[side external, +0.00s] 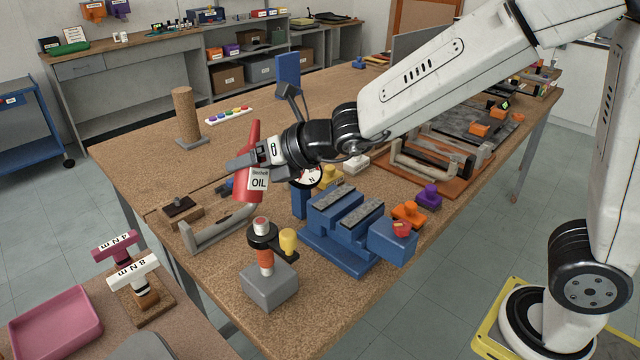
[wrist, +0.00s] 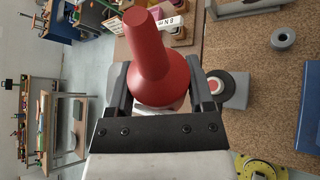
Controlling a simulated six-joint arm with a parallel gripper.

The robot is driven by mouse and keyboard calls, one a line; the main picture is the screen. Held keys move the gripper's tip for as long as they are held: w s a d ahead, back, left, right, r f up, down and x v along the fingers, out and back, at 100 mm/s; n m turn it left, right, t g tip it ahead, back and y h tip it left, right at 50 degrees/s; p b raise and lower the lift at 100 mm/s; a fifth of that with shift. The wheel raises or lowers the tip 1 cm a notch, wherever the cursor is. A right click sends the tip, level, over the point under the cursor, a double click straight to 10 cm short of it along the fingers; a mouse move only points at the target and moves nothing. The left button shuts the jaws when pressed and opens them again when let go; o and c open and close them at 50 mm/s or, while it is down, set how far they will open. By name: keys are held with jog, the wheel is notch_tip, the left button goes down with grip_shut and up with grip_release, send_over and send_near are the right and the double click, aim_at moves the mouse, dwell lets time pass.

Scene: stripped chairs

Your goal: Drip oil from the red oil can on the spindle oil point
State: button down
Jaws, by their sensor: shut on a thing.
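My gripper (side external: 248,161) is shut on the red oil can (side external: 250,194), which has a white OIL label. The can is held above the wooden bench, leaning slightly. In the wrist view the gripper (wrist: 160,90) has a finger on either side of the can (wrist: 150,45), whose narrow end faces up the picture. A post on a grey block (side external: 269,287), perhaps the spindle, stands at the bench's front edge, below the can in the side view. It has a pale cap with a red top (side external: 262,223), also in the wrist view (wrist: 214,85). I see no oil drop.
A blue vise (side external: 345,232) stands right of the post. A grey bracket (side external: 220,232) lies left of it. A cork-coloured column (side external: 186,115) stands farther back. White and purple T-handles (side external: 133,272) and a pink tray (side external: 55,325) are on the front-left table.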

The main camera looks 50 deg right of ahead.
aim_at(241, 182)
jog(key=a, duration=0.1)
jog(key=s+a, duration=0.1)
jog(key=a, duration=0.1)
jog(key=shift+s+f, duration=0.25)
notch_tip(241, 182, down, 4)
jog(key=shift+w+d+r, duration=0.1)
jog(key=shift+f, duration=0.5)
jog(key=shift+m+y, duration=0.3)
jog(key=a+m+y, duration=0.1)
jog(key=m+y, duration=0.1)
jog(key=s+f+m+g+y, duration=0.1)
jog(key=m, duration=0.1)
jog(key=a+m+g+y, duration=0.1)
jog(key=m+y, duration=0.1)
jog(key=m, duration=0.1)
jog(key=shift+s+a+f+y, duration=0.2)
jog(key=shift+s+a+y, duration=0.1)
dwell(0.3)
dwell(0.7)
jog(key=shift+d+r+m+y, duration=0.1)
jog(key=shift+r+m+y, duration=0.6)
jog(key=shift+m, duration=0.3)
jog(key=shift+w+r, duration=0.1)
